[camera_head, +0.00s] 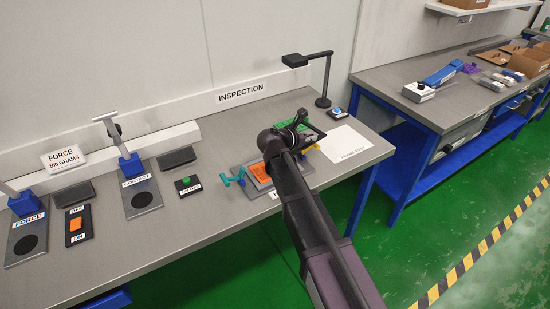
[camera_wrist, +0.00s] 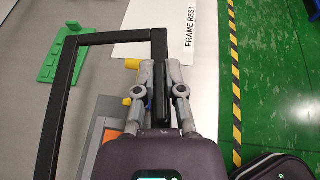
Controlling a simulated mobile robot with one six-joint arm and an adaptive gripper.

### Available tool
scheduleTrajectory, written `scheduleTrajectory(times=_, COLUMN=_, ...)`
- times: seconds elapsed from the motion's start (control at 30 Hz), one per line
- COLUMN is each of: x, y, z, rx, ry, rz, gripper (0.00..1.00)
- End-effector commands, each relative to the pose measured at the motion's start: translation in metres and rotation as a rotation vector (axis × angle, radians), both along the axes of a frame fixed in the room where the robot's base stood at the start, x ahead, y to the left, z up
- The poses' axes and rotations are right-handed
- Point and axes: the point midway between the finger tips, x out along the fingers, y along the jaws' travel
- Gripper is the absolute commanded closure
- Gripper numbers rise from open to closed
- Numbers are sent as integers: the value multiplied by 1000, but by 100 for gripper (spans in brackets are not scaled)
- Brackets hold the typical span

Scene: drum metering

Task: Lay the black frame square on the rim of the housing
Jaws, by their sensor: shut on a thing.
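My gripper (camera_wrist: 161,70) is shut on one side bar of the black frame (camera_wrist: 115,38). In the wrist view the frame's top bar and left bar (camera_wrist: 60,90) show, and its lower end runs out of view. In the head view my gripper (camera_head: 291,150) is over the right part of the near bench, and my arm hides much of the spot.
A white plate (camera_wrist: 160,15) marked FRAME REST lies beyond the gripper, near the bench edge. A green piece (camera_wrist: 60,58) is at the left, and a teal clamp (camera_head: 232,178) stands beside the grey part. A lamp post (camera_head: 324,80) stands behind.

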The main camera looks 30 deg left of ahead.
Motion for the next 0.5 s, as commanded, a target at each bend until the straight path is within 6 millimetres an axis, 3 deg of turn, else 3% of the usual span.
scheduleTrajectory(times=0.5, x=-4, y=8, z=0, rx=0, ry=0, rz=9, gripper=100)
